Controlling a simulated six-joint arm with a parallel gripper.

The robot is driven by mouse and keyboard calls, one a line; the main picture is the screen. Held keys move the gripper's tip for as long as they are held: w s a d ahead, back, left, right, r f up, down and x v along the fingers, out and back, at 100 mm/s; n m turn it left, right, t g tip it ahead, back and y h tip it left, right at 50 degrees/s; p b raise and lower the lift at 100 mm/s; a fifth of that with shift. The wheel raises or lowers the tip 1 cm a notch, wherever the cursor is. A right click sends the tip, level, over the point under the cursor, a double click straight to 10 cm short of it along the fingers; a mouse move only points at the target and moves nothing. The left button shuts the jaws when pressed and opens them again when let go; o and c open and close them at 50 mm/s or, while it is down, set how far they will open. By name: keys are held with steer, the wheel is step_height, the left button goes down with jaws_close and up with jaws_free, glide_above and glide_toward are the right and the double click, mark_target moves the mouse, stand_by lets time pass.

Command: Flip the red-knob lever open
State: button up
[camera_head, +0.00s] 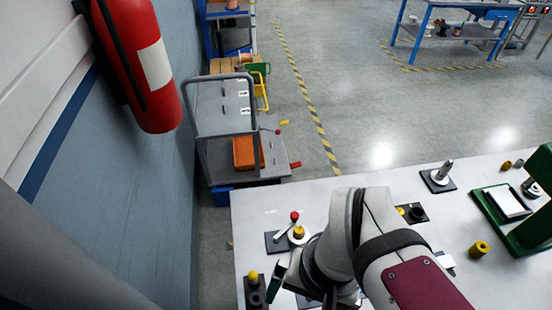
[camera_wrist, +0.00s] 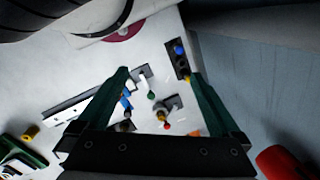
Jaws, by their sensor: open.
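The red knob (camera_head: 294,216) tops a pale lever arm on a dark square base plate (camera_head: 272,243), near the left end of the white table. A yellow-topped post stands beside it. In the wrist view the red knob (camera_wrist: 167,127) is small, below and between my fingers, beside the yellow top (camera_wrist: 161,116). My gripper (camera_wrist: 157,76) has its two green fingers wide apart with nothing between them. In the head view one dark green finger of my gripper (camera_head: 277,284) shows in front of the lever plate, apart from the knob; my arm hides the rest.
A dark strip (camera_wrist: 181,60) with blue and yellow knobs lies near the right finger. A green knob (camera_wrist: 151,96) and a blue part (camera_wrist: 126,101) lie near the left finger. A yellow cylinder (camera_head: 480,248) and a green frame (camera_head: 520,232) stand at right.

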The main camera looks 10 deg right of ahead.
steer(key=shift+w, duration=0.1)
steer(key=shift+c, duration=1.1)
steer(key=w+n, duration=0.1)
steer(key=w, duration=0.1)
steer(key=w+d+n, duration=0.1)
steer(key=w+n, duration=0.1)
steer(key=shift+w+f+y, duration=0.1)
steer(key=shift+w+y, duration=0.05)
steer(key=shift+y, duration=0.15)
steer(key=c, duration=0.5)
steer(key=w+d+n, duration=0.1)
steer(key=w, duration=0.1)
steer(key=w+d+f+n+t, duration=0.1)
steer(key=w+n, duration=0.1)
steer(key=w+d+n, duration=0.1)
steer(key=w+n, duration=0.1)
steer(key=shift+w+d+f, duration=0.3)
steer(key=shift+w, duration=0.1)
steer(key=c, duration=0.5)
steer(key=w+d+f+n, duration=0.1)
steer(key=w+d+n, duration=0.1)
steer(key=w+d+f+n+t, duration=0.1)
steer(key=w+d+n, duration=0.1)
steer(key=d, duration=0.1)
steer(key=w+d+f+n, duration=0.1)
steer(key=w+d+n, duration=0.1)
steer(key=shift+w+d+f+t, duration=0.2)
steer(key=shift+d+f+t, duration=0.15)
steer(key=shift+t, duration=0.05)
jaws_close()
